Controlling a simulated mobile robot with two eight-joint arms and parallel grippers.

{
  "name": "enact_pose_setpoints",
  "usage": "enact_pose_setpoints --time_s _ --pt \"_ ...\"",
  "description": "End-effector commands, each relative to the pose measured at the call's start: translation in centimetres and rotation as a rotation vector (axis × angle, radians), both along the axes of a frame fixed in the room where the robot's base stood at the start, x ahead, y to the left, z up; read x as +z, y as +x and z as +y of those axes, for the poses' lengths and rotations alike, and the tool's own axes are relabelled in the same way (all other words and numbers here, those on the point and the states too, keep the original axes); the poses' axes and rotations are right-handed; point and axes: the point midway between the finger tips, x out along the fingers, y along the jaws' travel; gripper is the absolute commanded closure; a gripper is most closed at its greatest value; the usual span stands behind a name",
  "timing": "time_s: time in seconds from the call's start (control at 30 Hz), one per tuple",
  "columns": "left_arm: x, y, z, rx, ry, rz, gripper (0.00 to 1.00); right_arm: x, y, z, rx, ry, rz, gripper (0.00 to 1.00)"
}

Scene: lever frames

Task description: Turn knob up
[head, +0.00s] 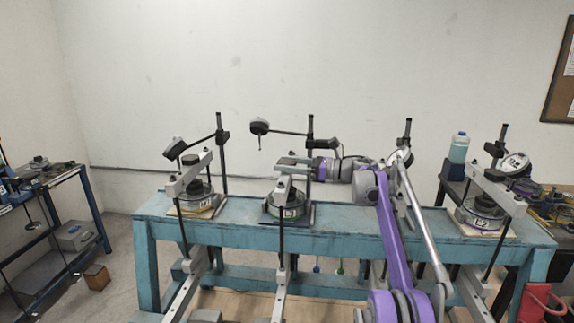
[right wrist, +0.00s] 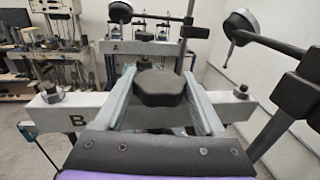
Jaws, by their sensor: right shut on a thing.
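My right gripper (head: 288,164) reaches in from the right in the head view, level over the middle lever frame (head: 283,186) on the teal bench. In the right wrist view a dark, many-sided knob (right wrist: 160,88) sits between the two grey fingers of this gripper (right wrist: 158,78). The fingers are shut on its sides. The knob stands above a pale beam (right wrist: 52,112) marked B. In the head view the gripper mostly hides the knob. My left gripper does not show.
A dial gauge on a post (head: 260,128) stands just behind and left of the gripper. Other lever frames stand on the teal bench (head: 350,222) to the left (head: 190,182) and right (head: 497,190). A bottle (head: 459,148) is behind right. A shelf rack (head: 72,172) is far left.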

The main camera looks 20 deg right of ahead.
Motion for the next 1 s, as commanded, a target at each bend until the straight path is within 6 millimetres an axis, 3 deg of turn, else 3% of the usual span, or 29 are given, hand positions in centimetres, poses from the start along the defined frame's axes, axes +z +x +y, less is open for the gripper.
enact_pose_setpoints --time_s 0.3,0.33,0.47,0.77,1.0 --pt "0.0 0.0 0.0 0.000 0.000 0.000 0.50 -0.1 0.0 0.1 0.002 -0.001 0.001 0.84" --pt "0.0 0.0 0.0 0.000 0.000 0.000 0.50 -0.1 0.0 0.1 0.002 -0.001 0.001 0.25" --pt "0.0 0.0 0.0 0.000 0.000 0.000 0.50 0.0 0.0 0.0 0.002 -0.001 0.001 0.01" --pt "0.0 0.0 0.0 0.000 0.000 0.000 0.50 0.1 0.0 0.1 0.001 -0.001 0.001 0.00" --pt "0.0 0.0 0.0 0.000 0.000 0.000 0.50 1.4 -0.2 1.4 0.001 0.000 0.000 0.00"
